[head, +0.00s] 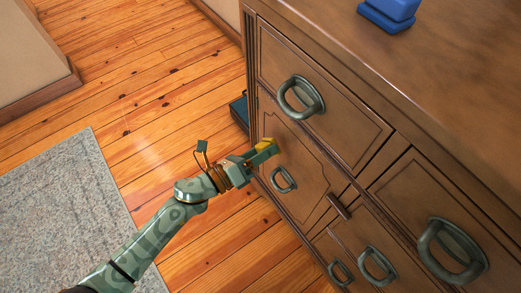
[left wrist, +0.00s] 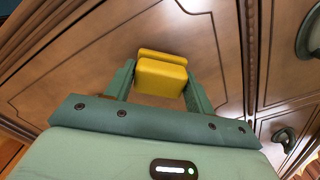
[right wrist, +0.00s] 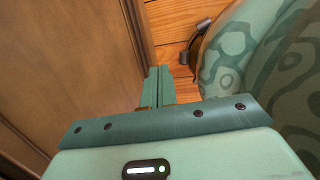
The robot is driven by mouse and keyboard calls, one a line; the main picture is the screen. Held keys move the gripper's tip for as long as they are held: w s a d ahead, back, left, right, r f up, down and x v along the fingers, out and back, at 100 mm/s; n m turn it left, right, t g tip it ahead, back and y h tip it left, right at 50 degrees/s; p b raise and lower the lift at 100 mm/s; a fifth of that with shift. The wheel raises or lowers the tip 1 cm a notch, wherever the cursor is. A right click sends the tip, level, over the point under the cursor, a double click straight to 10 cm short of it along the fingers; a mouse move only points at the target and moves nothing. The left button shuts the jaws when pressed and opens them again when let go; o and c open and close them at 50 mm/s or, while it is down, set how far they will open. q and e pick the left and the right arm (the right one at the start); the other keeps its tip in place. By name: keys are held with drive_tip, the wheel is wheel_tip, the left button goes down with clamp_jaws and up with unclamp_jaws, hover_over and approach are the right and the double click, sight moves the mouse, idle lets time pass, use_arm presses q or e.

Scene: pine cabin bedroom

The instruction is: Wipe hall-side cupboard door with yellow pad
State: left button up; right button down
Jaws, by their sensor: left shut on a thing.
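The yellow pad (head: 266,144) is held between the fingers of my left gripper (head: 262,153), which is shut on it. The left wrist view shows the pad (left wrist: 161,76) in front of the brown panelled left cupboard door (head: 312,178), also seen there (left wrist: 215,45). The pad is at the door's upper left part, very close to the face; I cannot tell whether it touches. The door's ring handle (head: 283,180) is just below and right of the gripper. My right gripper (right wrist: 157,88) has its fingers together, empty, beside a brown wooden surface; it is out of the head view.
A drawer with a ring handle (head: 301,96) is above the door, and more handled fronts are to the right. A blue object (head: 388,14) sits on the cabinet top. A dark object (head: 239,110) is by the cabinet's left side. A grey rug (head: 65,215) lies on the plank floor.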

sight(290, 153)
use_arm(q)
drive_tip(key=shift+x, duration=0.95)
drive_tip(key=shift+s+d, duration=0.1)
drive_tip(key=shift+s+d, duration=0.55)
drive_tip(key=shift+s, duration=0.25)
drive_tip(key=shift+s+d, duration=0.6)
drive_tip(key=shift+s, duration=0.15)
drive_tip(key=shift+w+a+r+b, duration=0.1)
drive_tip(key=shift+w+a, duration=0.25)
drive_tip(key=shift+w, duration=0.25)
drive_tip(key=shift+w+a+f+b, duration=0.1)
drive_tip(key=shift+w+a, duration=0.3)
drive_tip(key=shift+w, duration=0.15)
drive_tip(key=shift+w+a+r+b, duration=0.1)
drive_tip(key=shift+w+a, duration=0.25)
drive_tip(key=shift+w, duration=0.35)
drive_tip(key=shift+c, duration=0.5)
drive_tip(key=v, duration=0.6)
drive_tip(key=shift+p, duration=0.35)
drive_tip(key=shift+v, duration=1.55)
